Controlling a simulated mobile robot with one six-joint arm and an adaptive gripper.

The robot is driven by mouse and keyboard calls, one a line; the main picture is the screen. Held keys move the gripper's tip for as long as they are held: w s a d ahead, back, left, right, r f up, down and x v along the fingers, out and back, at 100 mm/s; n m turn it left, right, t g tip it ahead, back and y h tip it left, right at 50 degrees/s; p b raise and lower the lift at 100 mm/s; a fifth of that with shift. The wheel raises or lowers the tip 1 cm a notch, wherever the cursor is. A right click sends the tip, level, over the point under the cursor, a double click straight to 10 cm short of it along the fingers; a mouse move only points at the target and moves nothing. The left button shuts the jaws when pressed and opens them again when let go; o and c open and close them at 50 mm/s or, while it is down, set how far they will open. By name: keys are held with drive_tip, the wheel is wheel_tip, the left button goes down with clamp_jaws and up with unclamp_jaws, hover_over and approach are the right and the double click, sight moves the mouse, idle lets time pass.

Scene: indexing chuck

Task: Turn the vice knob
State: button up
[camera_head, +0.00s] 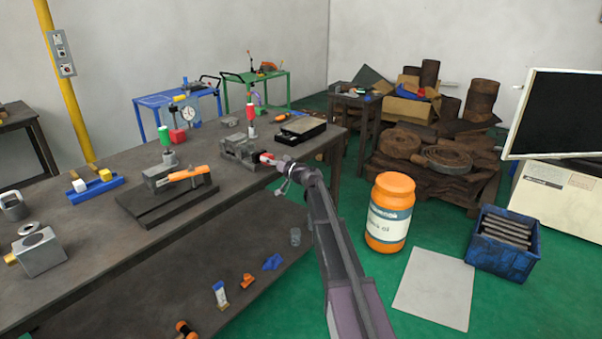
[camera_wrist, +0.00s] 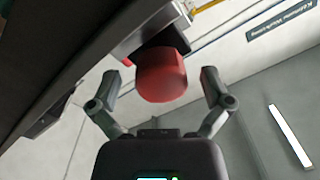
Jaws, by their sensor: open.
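The vice (camera_head: 240,149) stands near the front edge of the dark workbench in the head view. Its red knob (camera_head: 267,158) points out over that edge. In the wrist view the red knob (camera_wrist: 161,76) is large and sits between the two fingers, towards the fingertips. My gripper (camera_head: 284,167) is at the knob in the head view, where its fingers are small and hard to make out. In the wrist view my gripper (camera_wrist: 160,82) is open, with a gap visible between each finger and the knob. The vice's body is only partly visible there.
The workbench (camera_head: 110,240) also holds an orange-handled clamp (camera_head: 188,174), a red-topped post (camera_head: 252,115) and a black-and-white tray (camera_head: 301,128). An orange jar (camera_head: 390,212) and a blue crate (camera_head: 499,243) stand on the green floor to the right of my arm.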

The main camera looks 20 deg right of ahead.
drive_tip(key=n, duration=0.4)
drive_tip(key=shift+n, duration=0.4)
drive_tip(key=n, duration=0.4)
drive_tip(key=v, duration=1.3)
drive_tip(key=shift+s+d+r, duration=0.15)
drive_tip(key=shift+s+d, duration=0.05)
drive_tip(key=shift+d, duration=0.2)
drive_tip(key=shift+s+a+r+m+h+p, duration=0.15)
drive_tip(key=shift+a+m+h+p, duration=0.1)
drive_tip(key=shift+m, duration=0.65)
drive_tip(key=shift+s+a+r+m+h+p, duration=0.15)
drive_tip(key=shift+a+m+h+p, duration=0.1)
drive_tip(key=shift+m, duration=0.65)
drive_tip(key=x, duration=1.3)
drive_tip(key=shift+w+a+r, duration=0.2)
drive_tip(key=shift+w, duration=0.2)
